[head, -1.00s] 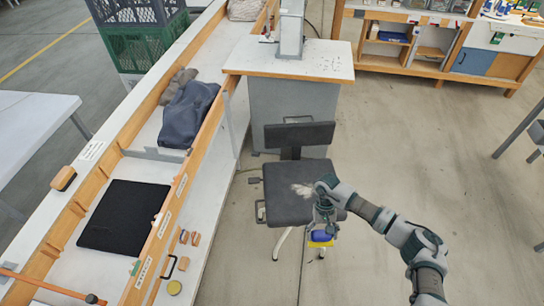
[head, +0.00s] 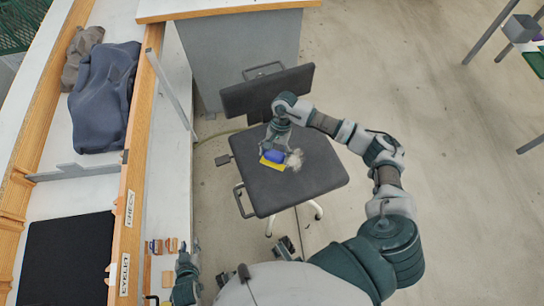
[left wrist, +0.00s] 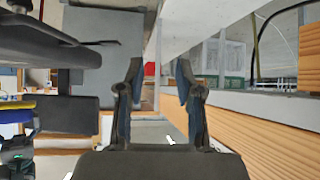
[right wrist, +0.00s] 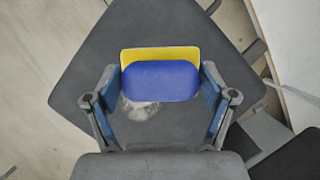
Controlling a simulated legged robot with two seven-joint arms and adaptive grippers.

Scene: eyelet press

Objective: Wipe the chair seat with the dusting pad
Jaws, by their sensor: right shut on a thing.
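The dark grey chair seat (head: 312,180) is in the middle of the head view, with a pale dust patch (head: 294,160) on it. My right gripper (head: 275,146) is over the seat, shut on the dusting pad (head: 271,165), which has a blue grip and a yellow base. The right wrist view shows the pad (right wrist: 160,80) between the fingers, with the seat (right wrist: 190,30) behind it and the dust (right wrist: 138,110) partly hidden below. I cannot tell whether the pad touches the seat. My left gripper (left wrist: 158,85) is open and empty, low beside the bench.
The chair's backrest (head: 267,91) rises behind the pad, near the grey cabinet (head: 238,55). The long bench with a wooden rim (head: 136,170) runs along the left, holding a black mat (head: 66,255) and dark cloth (head: 104,97). The floor right of the chair is clear.

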